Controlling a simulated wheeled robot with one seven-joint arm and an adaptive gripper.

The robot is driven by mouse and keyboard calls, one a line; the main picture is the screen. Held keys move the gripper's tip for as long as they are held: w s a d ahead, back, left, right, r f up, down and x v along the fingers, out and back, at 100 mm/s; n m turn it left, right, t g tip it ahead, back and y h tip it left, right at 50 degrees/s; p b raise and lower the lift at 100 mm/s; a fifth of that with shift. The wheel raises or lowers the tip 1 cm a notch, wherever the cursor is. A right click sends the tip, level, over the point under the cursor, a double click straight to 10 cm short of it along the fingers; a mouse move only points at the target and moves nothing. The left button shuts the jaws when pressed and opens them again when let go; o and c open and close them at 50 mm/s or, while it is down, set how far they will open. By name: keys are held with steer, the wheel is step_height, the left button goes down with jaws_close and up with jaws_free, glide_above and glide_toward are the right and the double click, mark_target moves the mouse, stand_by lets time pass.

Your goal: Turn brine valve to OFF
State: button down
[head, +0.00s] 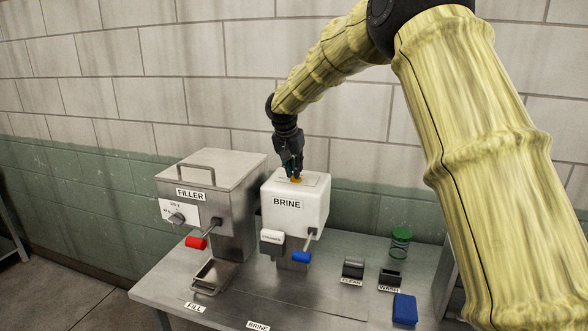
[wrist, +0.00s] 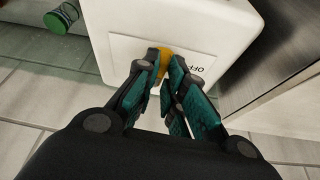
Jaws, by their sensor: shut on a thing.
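The brine dispenser (head: 298,209) is a white box labelled BRINE on the steel table. Its valve is a yellow-orange knob (head: 296,180) on the top face. My gripper (head: 291,168) comes down from above and is shut on this knob. In the wrist view the yellow valve knob (wrist: 164,62) sits between the fingertips of my gripper (wrist: 165,62). An OFF label is printed on the white top plate (wrist: 125,48), to the right of the knob. The fingers hide part of the knob and the rest of the plate, so its exact setting cannot be told.
The steel FILLER box (head: 210,195) with a red-handled lever stands left of the brine box. A blue-handled lever (head: 302,257) is at the brine box's front. A green-lidded jar (head: 401,241), CLEAN and WASH holders and a blue block (head: 404,309) are to the right.

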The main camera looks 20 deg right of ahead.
steer(key=shift+w+d+f, duration=0.3)
steer(key=shift+d+f, duration=0.15)
steer(key=shift+f, duration=0.05)
steer(key=shift+f, duration=0.1)
steer(key=n, duration=0.2)
steer(key=n+y, duration=0.1)
steer(key=n, duration=0.1)
steer(key=shift+s+n+t+y, duration=0.15)
steer(key=shift+n+t+y, duration=0.15)
steer(key=n+y, duration=0.1)
steer(key=n, duration=0.1)
steer(key=n+p, duration=0.1)
steer(key=n, duration=0.1)
steer(key=shift+d+n+y, duration=0.2)
steer(key=shift+n+y, duration=0.1)
steer(key=shift+y, duration=0.1)
steer(key=n+p, duration=0.1)
steer(key=n, duration=0.1)
steer(key=n+y, duration=0.1)
steer(key=n, duration=0.1)
steer(key=shift+d+y+p, duration=0.1)
steer(key=shift+y+p, duration=0.2)
steer(key=shift+p, duration=0.1)
steer(key=shift+f+n+g+y+p, duration=0.1)
steer(key=shift+n+g+y+p, duration=0.2)
steer(key=shift+n, duration=0.9)
steer(key=shift+f+n+g+y+p, duration=0.1)
steer(key=shift+n+g+y+p, duration=0.2)
steer(key=shift+n, duration=0.9)
